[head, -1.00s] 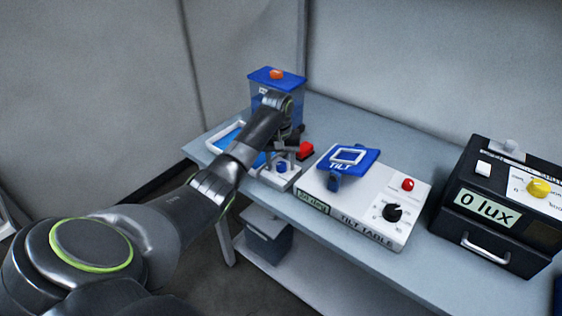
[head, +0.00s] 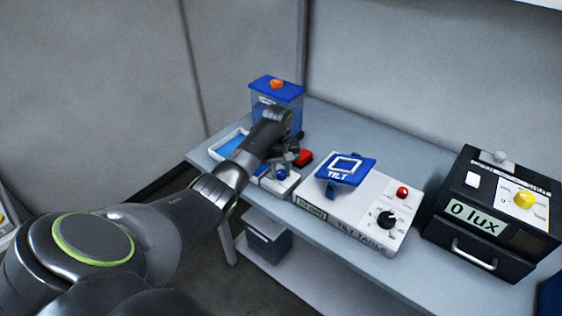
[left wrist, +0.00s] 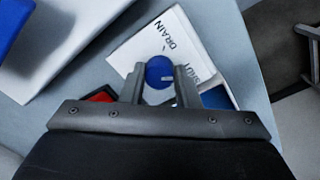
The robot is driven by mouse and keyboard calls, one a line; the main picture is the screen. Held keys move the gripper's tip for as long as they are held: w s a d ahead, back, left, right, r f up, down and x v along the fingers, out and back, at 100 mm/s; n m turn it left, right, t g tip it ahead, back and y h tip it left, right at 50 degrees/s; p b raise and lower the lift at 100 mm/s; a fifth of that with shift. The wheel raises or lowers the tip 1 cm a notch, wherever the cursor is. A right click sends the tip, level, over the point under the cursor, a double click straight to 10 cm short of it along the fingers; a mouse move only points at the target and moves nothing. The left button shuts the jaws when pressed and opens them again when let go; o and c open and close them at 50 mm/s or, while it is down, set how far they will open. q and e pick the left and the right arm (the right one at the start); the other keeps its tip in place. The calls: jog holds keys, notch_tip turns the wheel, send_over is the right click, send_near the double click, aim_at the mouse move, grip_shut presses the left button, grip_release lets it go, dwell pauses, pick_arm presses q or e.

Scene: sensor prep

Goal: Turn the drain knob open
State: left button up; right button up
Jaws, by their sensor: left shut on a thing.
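The drain knob is a round blue knob (left wrist: 159,68) with a pale pointer line, on a white block (left wrist: 140,45) lettered DRAIN and SHUT in the left wrist view. My left gripper (left wrist: 161,84) has one finger on each side of it and is shut on it. In that view the pale pointer line lies toward the SHUT side. In the head view the left gripper (head: 284,164) is down at the white block (head: 284,187), and the arm hides part of the block. My right gripper is in neither view.
A clear tank with a blue lid (head: 266,88) and orange knob stands behind the gripper. A blue-filled tray (head: 229,143) lies left, a red part (head: 304,156) right. The white tilt table (head: 345,229) and black lux box (head: 470,249) stand further right.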

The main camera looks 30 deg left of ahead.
pick_arm(q)
jog(key=n+p, duration=0.3)
jog(key=p, duration=0.1)
jog(key=n+p, duration=0.2)
jog(key=shift+r+n, duration=0.25)
jog(key=shift+n, duration=0.05)
jog(key=n+p, duration=0.2)
jog(key=n, duration=0.1)
jog(key=shift+n, duration=0.3)
jog(key=n+p, duration=0.1)
jog(key=n, duration=0.1)
jog(key=shift+f+n+p, duration=0.1)
jog(key=shift+n+p, duration=0.2)
jog(key=shift+p, duration=0.05)
jog(key=shift+w+f+n+y+p, duration=0.1)
jog(key=shift+n+y+p, duration=0.3)
jog(key=shift+n, duration=1.1)
jog(key=o, duration=1)
